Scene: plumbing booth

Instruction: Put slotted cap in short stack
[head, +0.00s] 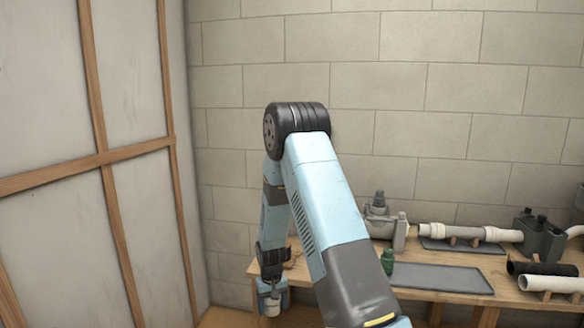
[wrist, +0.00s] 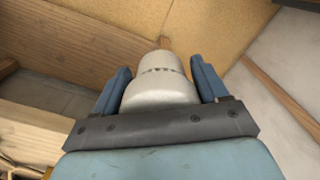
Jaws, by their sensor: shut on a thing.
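My gripper (wrist: 161,82) is shut on an off-white, rounded piece with a broken dark line across it, which looks like the slotted cap (wrist: 158,94). The blue fingers stand on either side of it in the wrist view. In the head view my gripper (head: 271,281) hangs low at the left end of the workbench, with the pale cap (head: 271,304) below it. I cannot tell for sure which pipe piece is the short stack; part of the bench is hidden behind my arm.
The wooden workbench (head: 455,299) bears grey fittings (head: 379,213), a green bottle (head: 387,262), a flat grey tray (head: 440,277) and a long white pipe (head: 470,233). Black and white pipes lie at right. A wood-framed panel wall (head: 130,140) stands close at left.

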